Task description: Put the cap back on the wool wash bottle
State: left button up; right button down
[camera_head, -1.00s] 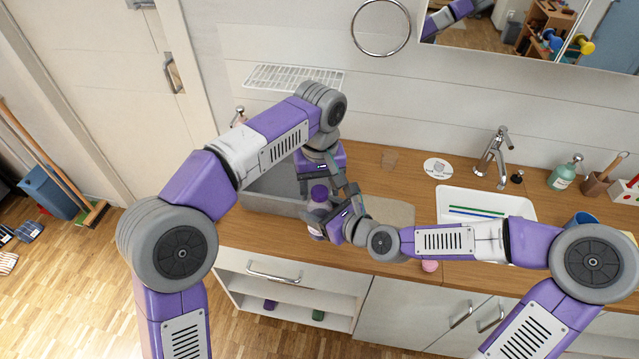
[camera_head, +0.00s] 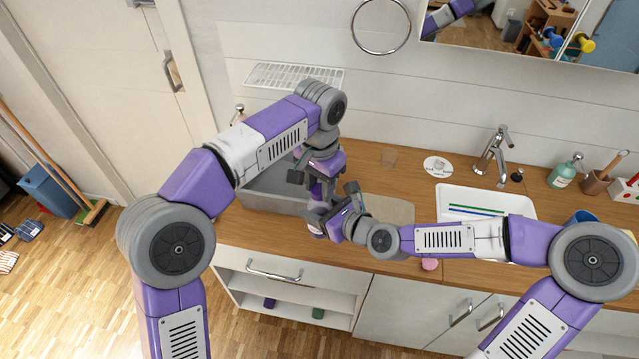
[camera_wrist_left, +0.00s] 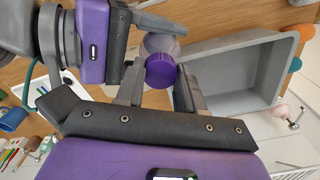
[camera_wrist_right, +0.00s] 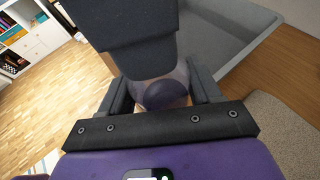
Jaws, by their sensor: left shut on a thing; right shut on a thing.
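The wool wash bottle (camera_head: 316,229) is upright near the counter's front edge, partly hidden by my grippers. My right gripper (camera_head: 320,212) is shut around its body; the translucent bottle shows between the fingers in the right wrist view (camera_wrist_right: 152,94). My left gripper (camera_head: 318,186) is directly above, shut on the purple cap (camera_wrist_left: 161,71). In the left wrist view the cap sits between the fingertips, in line with the pale bottle (camera_wrist_left: 160,43) behind it. The cap is at the bottle's top; I cannot tell whether it is fully seated.
A grey basin (camera_head: 265,196) stands left of and behind the bottle. A beige mat (camera_head: 393,208) lies to the right, then a white sink (camera_head: 480,200) with a tap (camera_head: 494,155). A pink object (camera_head: 430,264) lies at the counter's front edge.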

pick_arm(q)
jog(key=shift+m, duration=0.8)
jog(key=o, duration=1.2)
jog(key=shift+o, duration=0.2)
jog(key=shift+r, duration=0.1)
notch_tip(320, 180, up, 12)
